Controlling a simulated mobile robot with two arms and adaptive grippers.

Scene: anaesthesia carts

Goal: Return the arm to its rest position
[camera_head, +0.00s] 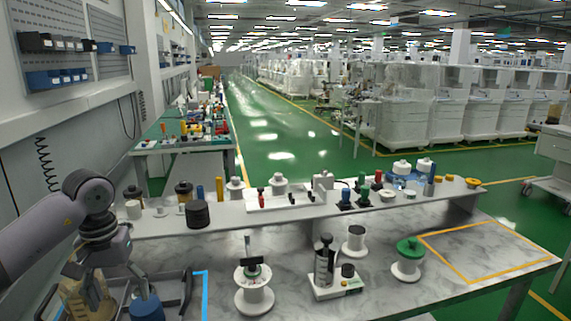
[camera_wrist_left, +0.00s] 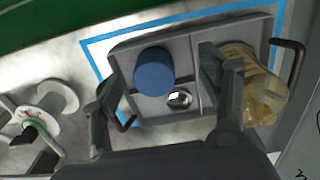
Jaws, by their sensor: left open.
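My left arm comes in from the left in the head view. Its gripper (camera_head: 110,278) points down over a grey compartment tray at the table's left end. In the left wrist view the left gripper (camera_wrist_left: 160,112) is open, its two fingers apart. A round blue-topped object (camera_wrist_left: 154,70) stands in a tray compartment beyond the fingers. A small shiny metal piece (camera_wrist_left: 179,98) lies in the tray between the fingers. A clear amber container (camera_wrist_left: 250,85) sits at the right side, partly behind a finger. The tray (camera_wrist_left: 185,40) lies inside a blue outline. My right gripper is not in view.
On the table stand a white spool-shaped stand with a gauge (camera_head: 254,290), a grey cylinder device (camera_head: 325,265) and a green-topped spool (camera_head: 408,260). A raised shelf (camera_head: 230,212) behind holds several parts. A yellow-outlined area (camera_head: 485,250) at the right is clear.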

